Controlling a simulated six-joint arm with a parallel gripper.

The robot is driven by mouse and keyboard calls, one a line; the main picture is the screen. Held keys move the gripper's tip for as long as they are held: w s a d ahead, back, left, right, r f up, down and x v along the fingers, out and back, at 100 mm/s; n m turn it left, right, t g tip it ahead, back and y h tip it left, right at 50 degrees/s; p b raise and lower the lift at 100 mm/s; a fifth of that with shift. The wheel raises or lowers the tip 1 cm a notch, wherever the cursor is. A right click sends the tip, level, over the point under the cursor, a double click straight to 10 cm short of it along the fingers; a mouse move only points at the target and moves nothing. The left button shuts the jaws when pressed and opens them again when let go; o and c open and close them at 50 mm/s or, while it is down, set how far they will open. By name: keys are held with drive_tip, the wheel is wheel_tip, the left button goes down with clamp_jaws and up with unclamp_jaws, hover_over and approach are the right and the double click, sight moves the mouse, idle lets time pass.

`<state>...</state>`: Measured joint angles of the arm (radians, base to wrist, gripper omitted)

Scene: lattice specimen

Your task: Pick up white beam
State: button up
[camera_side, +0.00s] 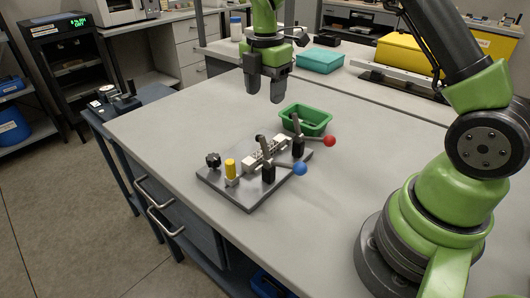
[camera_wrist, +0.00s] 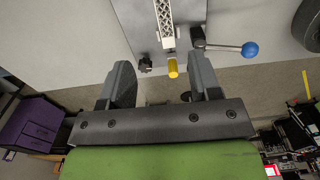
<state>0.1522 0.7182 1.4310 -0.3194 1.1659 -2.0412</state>
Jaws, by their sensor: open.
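The white lattice beam (camera_side: 264,152) lies in a fixture on a dark grey base plate (camera_side: 242,195) on the bench. In the wrist view the beam (camera_wrist: 165,18) shows at the top centre, its far part cut off by the frame edge. My gripper (camera_side: 265,92) is open and empty. It hangs in the air above the bench, above and behind the fixture in the side view. In the wrist view its two fingers (camera_wrist: 165,80) point up the picture, with a yellow cylinder between their tips in the picture. Parts of the beam are hidden behind the clamps in the side view.
Two toggle clamps with a blue knob (camera_side: 300,169) and a red knob (camera_side: 330,141) stand along the beam. A yellow cylinder (camera_side: 230,168) and black knob (camera_side: 213,159) stand at the plate's left. A green bin (camera_side: 305,121) sits behind. The bench's left part is clear.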

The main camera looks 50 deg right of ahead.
wheel_tip(320, 180, down, 10)
drive_tip(key=shift+r, duration=0.25)
drive_tip(key=shift+s+a+f, duration=0.15)
drive_tip(key=shift+a+f, duration=0.05)
drive_tip(key=shift+f, duration=1.2)
drive_tip(key=shift+s+a+f, duration=0.1)
drive_tip(key=shift+a+f, duration=0.05)
drive_tip(key=shift+f, duration=1.2)
drive_tip(key=c, duration=1)
